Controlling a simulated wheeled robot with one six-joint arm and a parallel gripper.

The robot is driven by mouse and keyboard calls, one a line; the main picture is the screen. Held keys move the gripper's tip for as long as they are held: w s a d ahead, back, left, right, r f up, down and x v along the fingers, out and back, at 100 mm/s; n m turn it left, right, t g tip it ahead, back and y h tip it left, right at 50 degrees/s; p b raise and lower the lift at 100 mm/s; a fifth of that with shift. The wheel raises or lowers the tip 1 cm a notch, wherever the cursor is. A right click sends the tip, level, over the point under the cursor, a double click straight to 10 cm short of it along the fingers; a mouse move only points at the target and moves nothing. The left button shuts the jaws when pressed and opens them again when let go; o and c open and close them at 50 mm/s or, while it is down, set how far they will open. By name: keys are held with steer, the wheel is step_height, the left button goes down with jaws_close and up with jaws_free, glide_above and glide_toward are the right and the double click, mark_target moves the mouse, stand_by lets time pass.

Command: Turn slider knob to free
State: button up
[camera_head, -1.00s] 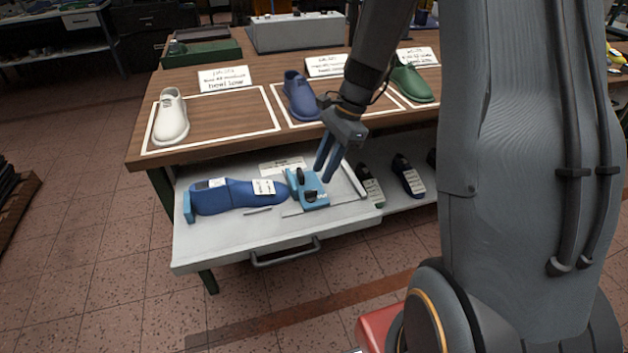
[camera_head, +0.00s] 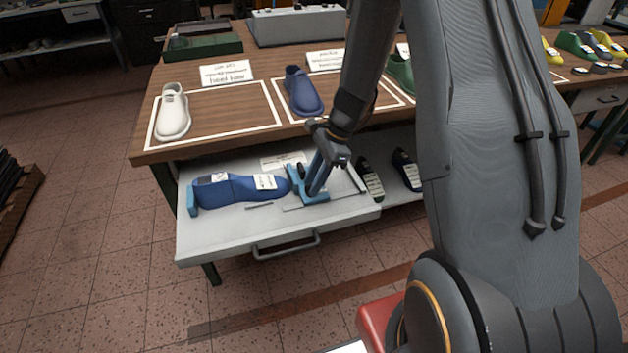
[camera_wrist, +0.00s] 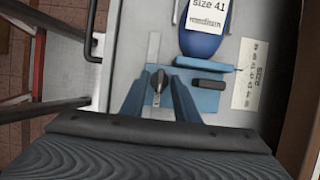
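The light-blue slider (camera_head: 296,180) sits in the pulled-out drawer, at the right end of a blue shoe last (camera_head: 237,188). In the wrist view the slider (camera_wrist: 205,102) shows a dark knob (camera_wrist: 158,82) over a metal rail. The knob's long side runs along the rail. A separate black bar handle lies to its right. My gripper (camera_wrist: 158,101) is open, with one blue finger on each side of the knob and visible gaps. In the head view my gripper (camera_head: 314,187) reaches down to the slider and hides the knob.
The grey drawer (camera_head: 220,237) has a front handle (camera_head: 286,244). A small label card (camera_wrist: 248,75) lies beside the slider. Dark shoes (camera_head: 371,180) lie to the right. The wooden tabletop (camera_head: 235,108) above overhangs the drawer's back.

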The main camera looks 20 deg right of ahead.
jaws_close()
steer(key=n, duration=0.2)
steer(key=n+g, duration=0.1)
steer(key=shift+w+n, duration=0.2)
steer(key=shift+n, duration=0.2)
steer(key=n, duration=0.1)
steer(key=n+g, duration=0.1)
steer(key=n, duration=0.1)
steer(key=shift+w+a+n+g+h, duration=0.1)
steer(key=shift+a+n+g+h, duration=0.05)
steer(key=shift+n+g+h, duration=0.2)
steer(key=n+h, duration=0.1)
steer(key=n, duration=0.1)
steer(key=n+g+h, duration=0.1)
steer(key=n, duration=0.2)
steer(key=shift+w+a+n+b, duration=0.1)
steer(key=shift+a+n+b, duration=0.05)
steer(key=shift+n+b, duration=0.15)
steer(key=shift+a+r+n+g+h, duration=0.15)
steer(key=shift+n+h, duration=0.3)
steer(key=shift+n, duration=0.8)
steer(key=shift+d+f+n+g+h, duration=0.15)
steer(key=shift+n+h, duration=0.25)
steer(key=shift+n, duration=0.8)
steer(key=shift+a+r, duration=0.1)
